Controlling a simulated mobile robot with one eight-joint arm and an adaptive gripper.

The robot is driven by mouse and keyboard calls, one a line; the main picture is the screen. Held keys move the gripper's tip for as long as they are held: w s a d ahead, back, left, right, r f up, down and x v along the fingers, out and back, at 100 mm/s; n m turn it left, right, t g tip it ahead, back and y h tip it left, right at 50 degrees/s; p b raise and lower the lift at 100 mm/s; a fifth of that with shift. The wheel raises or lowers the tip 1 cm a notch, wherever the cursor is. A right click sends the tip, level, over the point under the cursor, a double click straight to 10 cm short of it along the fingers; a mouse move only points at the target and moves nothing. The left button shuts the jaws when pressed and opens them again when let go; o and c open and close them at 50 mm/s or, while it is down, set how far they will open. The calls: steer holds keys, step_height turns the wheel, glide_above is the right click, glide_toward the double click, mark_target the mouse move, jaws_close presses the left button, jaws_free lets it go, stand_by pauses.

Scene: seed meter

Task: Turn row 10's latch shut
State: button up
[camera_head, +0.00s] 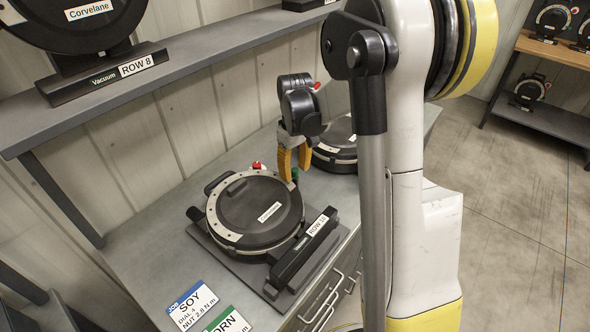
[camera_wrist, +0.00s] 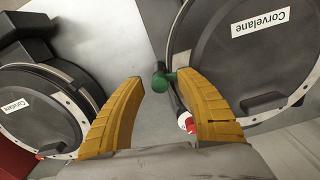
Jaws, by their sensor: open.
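Row 10's seed meter (camera_head: 262,212) is a round black housing with a pale rim, lying on a base on the grey bench. Its label reads ROW 10 (camera_head: 318,225). In the wrist view its lid (camera_wrist: 245,60) fills the upper right. A green-ended lever (camera_wrist: 160,80), perhaps the latch, is at its rim; the green end also shows in the head view (camera_head: 294,174). My gripper (camera_head: 293,173) is open above the meter's far edge. In the wrist view, the green end lies between my fingertips (camera_wrist: 160,79), nearer the right one; I cannot tell whether they touch.
A second round meter (camera_head: 338,148) stands close behind my gripper. A red knob (camera_head: 257,166) sits on row 10's rim. A SOY card (camera_head: 194,304) and a green-edged card (camera_head: 230,322) lie at the front. The row 8 meter (camera_head: 92,85) sits on a shelf above left.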

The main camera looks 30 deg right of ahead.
mark_target(295, 170)
step_height(295, 170, up, 12)
stand_by(0.4)
stand_by(0.4)
steer(key=s+a+f+m+t+b, duration=0.1)
steer(key=s+a+f+t+b, duration=0.1)
steer(key=s+a, duration=0.5)
steer(key=s+a+f+m+t+b, duration=0.1)
steer(key=s+a+f+t+b, duration=0.2)
steer(key=s+a, duration=0.5)
steer(key=s+t+b, duration=0.1)
steer(key=s+t, duration=0.1)
steer(key=s, duration=0.1)
steer(key=shift+a+f+b, duration=0.25)
steer(key=shift+f+b, duration=0.05)
steer(key=shift+b, duration=0.05)
